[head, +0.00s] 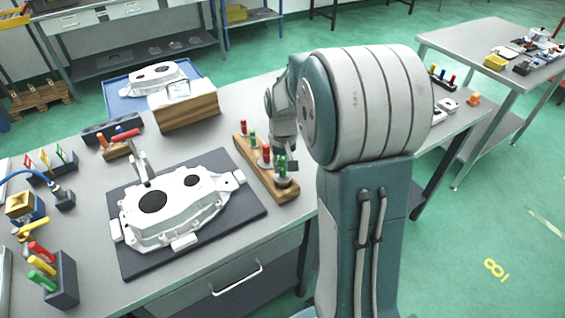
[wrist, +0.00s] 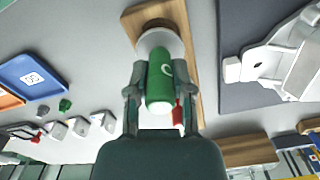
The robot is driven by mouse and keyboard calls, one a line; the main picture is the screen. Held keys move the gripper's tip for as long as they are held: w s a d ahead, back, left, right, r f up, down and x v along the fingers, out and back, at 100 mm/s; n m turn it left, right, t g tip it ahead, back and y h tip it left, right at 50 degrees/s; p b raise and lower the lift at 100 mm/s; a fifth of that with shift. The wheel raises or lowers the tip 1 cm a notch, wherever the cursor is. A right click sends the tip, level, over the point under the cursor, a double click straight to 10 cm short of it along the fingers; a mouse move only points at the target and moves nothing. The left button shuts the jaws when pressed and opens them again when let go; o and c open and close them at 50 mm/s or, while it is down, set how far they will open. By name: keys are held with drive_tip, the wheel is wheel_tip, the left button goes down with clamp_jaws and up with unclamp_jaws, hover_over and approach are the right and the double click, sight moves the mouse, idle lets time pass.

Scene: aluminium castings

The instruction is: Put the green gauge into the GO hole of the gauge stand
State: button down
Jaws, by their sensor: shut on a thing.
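The green gauge (wrist: 160,80) is held between the two fingers of my gripper (wrist: 150,80), which is shut on it. In the wrist view its far end overlaps a pale round collar on the wooden gauge stand (wrist: 136,18). I cannot tell how deep it sits in the hole. In the head view the green gauge (head: 282,164) is at the near end of the gauge stand (head: 288,195), under my gripper (head: 284,157). A red gauge handle (wrist: 178,114) shows beside the right finger. Hole labels are not readable.
A white casting (head: 170,218) lies on a dark mat (head: 250,212) left of the stand. A wooden block (head: 190,110) and blue tray (head: 120,100) stand behind. A dark holder (head: 62,285) with coloured handles is at front left.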

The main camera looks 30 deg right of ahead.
drive_tip(key=shift+f, duration=1.35)
drive_tip(key=shift+c, duration=2.1)
unclamp_jaws()
wheel_tip(320, 180, up, 12)
drive_tip(key=shift+w+f, duration=0.1)
drive_tip(key=shift+a, duration=0.1)
drive_tip(key=s+a+r+n+t, duration=0.1)
drive_tip(key=s+a+r+t, duration=0.1)
drive_tip(key=s+a, duration=0.4)
drive_tip(key=s+a+r+n+t, duration=0.1)
drive_tip(key=s+a+r+t, duration=0.2)
drive_tip(key=s, duration=1)
drive_tip(key=a, duration=0.3)
drive_tip(key=shift+s+a+r+n+t, duration=0.15)
drive_tip(key=shift+a+r+n+t, duration=0.1)
drive_tip(key=shift+a+n+t, duration=0.05)
